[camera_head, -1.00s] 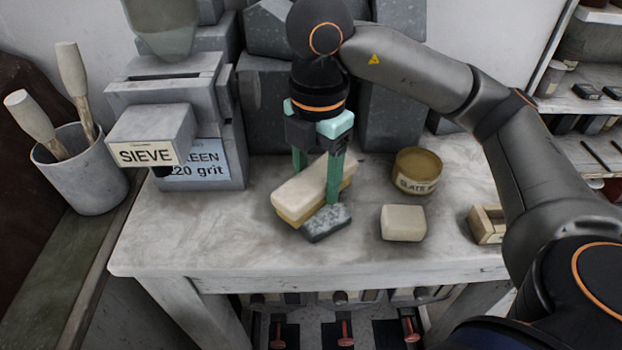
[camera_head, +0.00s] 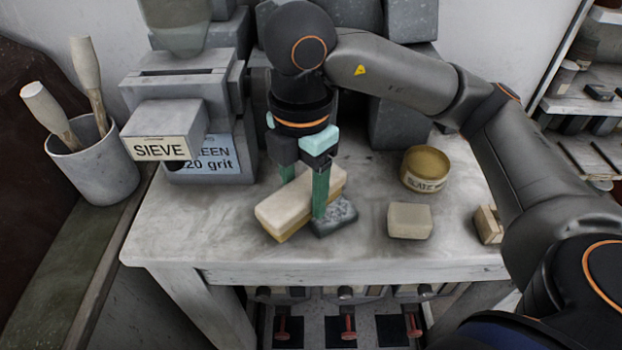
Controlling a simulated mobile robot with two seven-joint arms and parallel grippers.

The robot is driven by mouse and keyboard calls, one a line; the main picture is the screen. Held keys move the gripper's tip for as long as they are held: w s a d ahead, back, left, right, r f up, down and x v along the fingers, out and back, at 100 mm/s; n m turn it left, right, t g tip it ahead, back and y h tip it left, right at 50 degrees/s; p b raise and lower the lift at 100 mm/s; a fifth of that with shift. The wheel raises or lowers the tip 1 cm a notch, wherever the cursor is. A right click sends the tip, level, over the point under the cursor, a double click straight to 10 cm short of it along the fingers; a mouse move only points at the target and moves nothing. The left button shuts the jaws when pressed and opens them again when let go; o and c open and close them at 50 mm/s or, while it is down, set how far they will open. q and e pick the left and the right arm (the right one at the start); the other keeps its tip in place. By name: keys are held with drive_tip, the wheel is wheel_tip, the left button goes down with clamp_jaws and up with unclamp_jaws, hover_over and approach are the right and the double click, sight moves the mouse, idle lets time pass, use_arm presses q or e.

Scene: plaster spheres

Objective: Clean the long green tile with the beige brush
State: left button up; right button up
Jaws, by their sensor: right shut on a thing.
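The beige brush (camera_head: 288,205) is a long block with a pale top and a yellowish lower layer, lying at an angle near the middle of the table. My right gripper (camera_head: 304,188) is shut on it, one green finger on its near side and one behind it. A small dark grey speckled slab (camera_head: 336,217) lies against the right side of the brush, beside the near finger. I see no long green tile; whether something lies under the brush is hidden. My left gripper is out of view.
On the table (camera_head: 200,225), a beige block (camera_head: 409,221) and a round tin (camera_head: 425,170) stand to the right, with a small wooden piece (camera_head: 488,224) by the edge. A grey sieve box (camera_head: 165,130) stands at left, beside a tool pot (camera_head: 98,168). The front left is clear.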

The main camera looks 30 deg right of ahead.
drive_tip(key=shift+w+d+r+p, duration=0.15)
drive_tip(key=shift+d+r, duration=0.25)
drive_tip(key=shift+d, duration=0.15)
drive_tip(key=shift+w+d+r+p, duration=0.15)
drive_tip(key=shift+d+r, duration=0.2)
drive_tip(key=shift+d, duration=0.2)
drive_tip(key=shift+f+b, duration=0.7)
drive_tip(key=shift+f, duration=0.05)
idle(0.3)
drive_tip(key=shift+w+d+r, duration=0.1)
drive_tip(key=shift+d, duration=0.45)
drive_tip(key=shift+w+d, duration=0.1)
drive_tip(key=shift+d, duration=0.4)
